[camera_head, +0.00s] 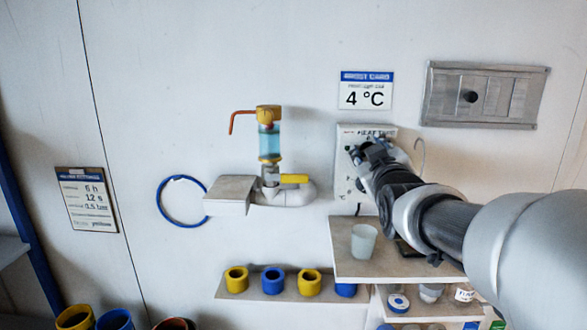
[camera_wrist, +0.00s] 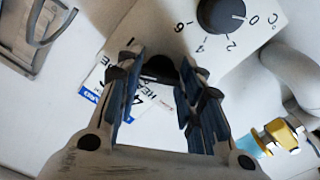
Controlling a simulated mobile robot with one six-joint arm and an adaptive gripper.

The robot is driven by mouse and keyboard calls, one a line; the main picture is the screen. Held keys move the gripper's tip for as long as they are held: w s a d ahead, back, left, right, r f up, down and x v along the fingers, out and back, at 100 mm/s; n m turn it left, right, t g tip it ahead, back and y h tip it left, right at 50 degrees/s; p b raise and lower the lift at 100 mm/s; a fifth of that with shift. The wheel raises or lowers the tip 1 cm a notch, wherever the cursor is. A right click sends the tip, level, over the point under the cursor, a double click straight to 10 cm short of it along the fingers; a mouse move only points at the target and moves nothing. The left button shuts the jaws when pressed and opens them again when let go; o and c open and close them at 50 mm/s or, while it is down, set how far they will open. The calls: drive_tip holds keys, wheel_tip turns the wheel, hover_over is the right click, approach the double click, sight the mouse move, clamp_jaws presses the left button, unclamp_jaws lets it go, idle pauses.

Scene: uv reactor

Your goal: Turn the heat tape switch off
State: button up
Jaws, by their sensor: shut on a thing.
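The heat tape box (camera_head: 345,185) is a white panel on the wall, with "HEAT TAPE" lettering partly covered by my gripper. In the wrist view, the box face (camera_wrist: 265,35) carries a black dial knob (camera_wrist: 222,14) with numbers around it. A small black switch (camera_wrist: 160,66) sits near the box's edge, between my fingertips and partly hidden by them. My gripper (camera_head: 362,155) is at the upper part of the box. In the wrist view my gripper (camera_wrist: 160,80) has its fingers on both sides of the switch, shut on it. The switch's exact position cannot be read.
A wooden shelf (camera_head: 345,264) with a translucent cup (camera_head: 363,242) lies below the box. Left of it are a pipe with a yellow valve handle (camera_head: 294,179) and a blue-filled cylinder (camera_head: 269,142). A 4 °C sign (camera_head: 366,91) and metal panel (camera_head: 485,95) are above.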

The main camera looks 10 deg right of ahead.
drive_tip(key=shift+n+b, duration=5)
drive_tip(key=shift+n, duration=1)
drive_tip(key=o, duration=1.1)
drive_tip(key=shift+c, duration=0.2)
drive_tip(key=v, duration=0.7)
drive_tip(key=shift+s, duration=0.3)
